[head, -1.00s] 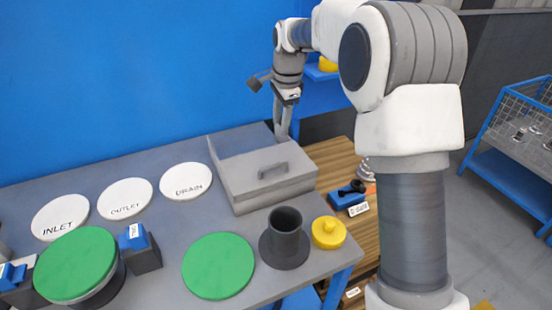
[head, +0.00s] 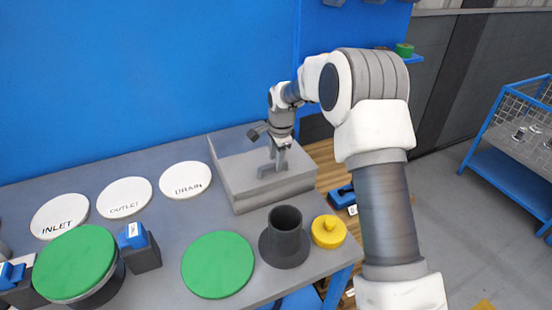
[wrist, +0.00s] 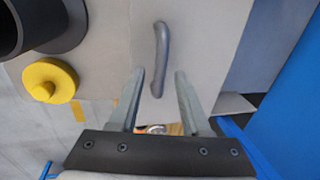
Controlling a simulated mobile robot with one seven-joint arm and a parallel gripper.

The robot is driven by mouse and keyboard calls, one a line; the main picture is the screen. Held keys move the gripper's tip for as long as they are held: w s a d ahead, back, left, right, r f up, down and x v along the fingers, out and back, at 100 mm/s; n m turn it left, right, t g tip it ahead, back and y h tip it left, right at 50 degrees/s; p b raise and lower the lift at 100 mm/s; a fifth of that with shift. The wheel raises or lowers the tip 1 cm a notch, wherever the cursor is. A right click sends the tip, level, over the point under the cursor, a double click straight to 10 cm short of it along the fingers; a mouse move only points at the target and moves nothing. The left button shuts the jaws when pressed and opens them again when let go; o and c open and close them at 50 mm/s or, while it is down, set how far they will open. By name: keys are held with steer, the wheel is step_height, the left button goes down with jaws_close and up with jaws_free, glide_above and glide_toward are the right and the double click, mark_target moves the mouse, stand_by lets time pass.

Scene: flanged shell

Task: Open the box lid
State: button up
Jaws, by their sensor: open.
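The grey box (head: 240,205) stands on the back right of the table. Its lid (wrist: 205,45) carries a bar handle (wrist: 162,40), and I see no gap at the lid edge in the wrist view. In the head view the handle (head: 290,178) is partly hidden behind my gripper (head: 277,163), which points down over the box. In the wrist view my gripper (wrist: 161,73) is open, with one finger on each side of the handle's lower end. I cannot tell whether the fingers touch the handle or the lid.
A dark flanged pipe (head: 285,235) and a yellow knobbed cap (head: 328,231) stand in front of the box. A green disc (head: 218,265) and white labelled discs (head: 186,179) lie to the left. The blue wall (head: 150,70) is close behind.

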jaws_close()
stand_by(1.4)
